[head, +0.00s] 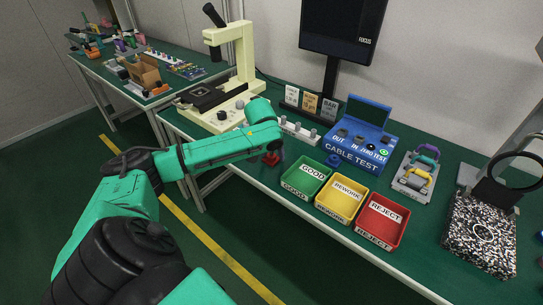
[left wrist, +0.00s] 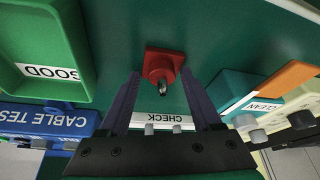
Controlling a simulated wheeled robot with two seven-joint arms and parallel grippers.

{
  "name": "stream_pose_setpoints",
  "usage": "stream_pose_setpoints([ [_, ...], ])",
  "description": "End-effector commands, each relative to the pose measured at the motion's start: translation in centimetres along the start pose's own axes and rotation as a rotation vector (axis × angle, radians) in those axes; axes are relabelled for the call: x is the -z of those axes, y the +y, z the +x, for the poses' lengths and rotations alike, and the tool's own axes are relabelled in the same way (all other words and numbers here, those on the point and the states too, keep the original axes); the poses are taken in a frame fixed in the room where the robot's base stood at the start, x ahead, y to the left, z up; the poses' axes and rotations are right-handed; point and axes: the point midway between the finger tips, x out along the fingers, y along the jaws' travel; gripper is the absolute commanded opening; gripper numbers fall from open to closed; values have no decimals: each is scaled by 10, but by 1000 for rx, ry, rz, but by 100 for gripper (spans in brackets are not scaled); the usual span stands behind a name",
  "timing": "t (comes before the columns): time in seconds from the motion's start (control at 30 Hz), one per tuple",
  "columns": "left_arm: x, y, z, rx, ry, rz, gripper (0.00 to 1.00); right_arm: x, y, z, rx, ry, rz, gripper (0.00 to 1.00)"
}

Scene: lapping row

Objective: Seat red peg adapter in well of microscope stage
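The red peg adapter (head: 271,158) stands on the green bench top, left of the green GOOD bin. In the left wrist view the adapter (left wrist: 162,63) shows a square red base, a round body and a small metal peg. My left gripper (left wrist: 160,76) is open, its two dark fingers spread on either side of the adapter, with gaps showing. In the head view my left forearm and wrist hang over it and mostly hide the fingers. The cream microscope (head: 243,55) stands at the back left, with its black stage (head: 203,96) in front. My right gripper is not in view.
The green GOOD bin (head: 288,187), yellow REWORK bin (head: 335,211) and red REJECT bin (head: 367,230) line the front edge. The blue cable tester (head: 345,148) stands behind them. A CHECK label strip (left wrist: 162,118) lies close to the fingers. A speckled block (head: 478,240) sits far right.

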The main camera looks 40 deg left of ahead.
Motion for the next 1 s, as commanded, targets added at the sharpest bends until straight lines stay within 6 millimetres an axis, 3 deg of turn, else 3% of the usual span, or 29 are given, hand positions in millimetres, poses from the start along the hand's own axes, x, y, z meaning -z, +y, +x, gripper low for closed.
stream_pose_setpoints([
  [0.03, 0, 0, 0, 0, 0, 0, 41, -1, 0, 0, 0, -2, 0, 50],
  [0.13, 0, 0, 0, 0, 0, 0, 3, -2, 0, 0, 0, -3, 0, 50],
  [0.17, 0, 0, 0, 0, 0, 0, 0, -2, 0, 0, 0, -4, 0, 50],
  [0.47, 1, 0, -1, 0, 1, 0, 0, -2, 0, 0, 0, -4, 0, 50],
  [0.67, 9, 0, -20, -1, 4, -2, 0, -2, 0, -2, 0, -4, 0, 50],
  [0.83, 26, 0, -59, -3, 7, -1, 0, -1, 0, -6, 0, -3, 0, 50],
  [1.0, 51, 1, -120, -5, 8, -2, 0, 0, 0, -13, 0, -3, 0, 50],
])
